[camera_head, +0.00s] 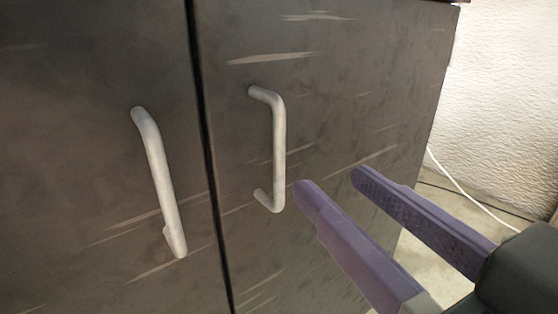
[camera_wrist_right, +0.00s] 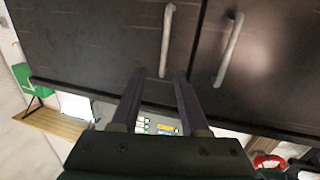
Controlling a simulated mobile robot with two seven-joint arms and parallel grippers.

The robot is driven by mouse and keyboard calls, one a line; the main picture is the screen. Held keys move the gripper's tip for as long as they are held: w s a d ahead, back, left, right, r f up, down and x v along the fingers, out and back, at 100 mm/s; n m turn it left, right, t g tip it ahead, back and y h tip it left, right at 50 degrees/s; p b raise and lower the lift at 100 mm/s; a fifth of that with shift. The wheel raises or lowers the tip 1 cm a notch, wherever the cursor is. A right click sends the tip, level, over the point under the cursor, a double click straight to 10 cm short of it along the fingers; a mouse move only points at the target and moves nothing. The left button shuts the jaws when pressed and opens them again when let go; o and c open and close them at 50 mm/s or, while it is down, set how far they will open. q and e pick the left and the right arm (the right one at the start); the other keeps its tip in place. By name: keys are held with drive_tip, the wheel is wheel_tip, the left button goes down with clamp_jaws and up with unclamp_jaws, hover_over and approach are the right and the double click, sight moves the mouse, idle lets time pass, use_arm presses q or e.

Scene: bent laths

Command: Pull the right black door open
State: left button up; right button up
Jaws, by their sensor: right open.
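The right black door (camera_head: 340,90) is shut and carries a pale, bracket-shaped handle (camera_head: 279,150). My right gripper (camera_head: 330,182) is open and empty, with two purple fingers pointing toward this door. In the head view its tips appear just right of the handle's lower end, and the handle is not between them. The right wrist view also shows my open fingers (camera_wrist_right: 159,74), with a handle (camera_wrist_right: 166,40) beyond their tips. It seems to be the same handle, seen from another angle. I cannot tell the exact gap. My left gripper is not in view.
The left black door (camera_head: 80,120) has a similar handle (camera_head: 160,180) and is shut, with a narrow dark seam between the doors. A white textured wall (camera_head: 510,90) and a pale cable (camera_head: 470,193) are at the right. A green object (camera_wrist_right: 32,80) shows in the wrist view.

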sight(281, 159)
drive_tip(key=b+x, duration=0.1)
drive_tip(key=x, duration=0.2)
drive_tip(key=b+x, duration=0.1)
drive_tip(key=x, duration=0.3)
drive_tip(key=f+x, duration=0.1)
drive_tip(key=x, duration=0.2)
drive_tip(key=shift+a+f+b, duration=0.1)
drive_tip(key=shift+a+b, duration=0.25)
drive_tip(key=shift+b, duration=0.05)
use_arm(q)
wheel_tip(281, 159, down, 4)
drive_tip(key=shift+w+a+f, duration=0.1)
use_arm(e)
clamp_jaws()
idle(0.8)
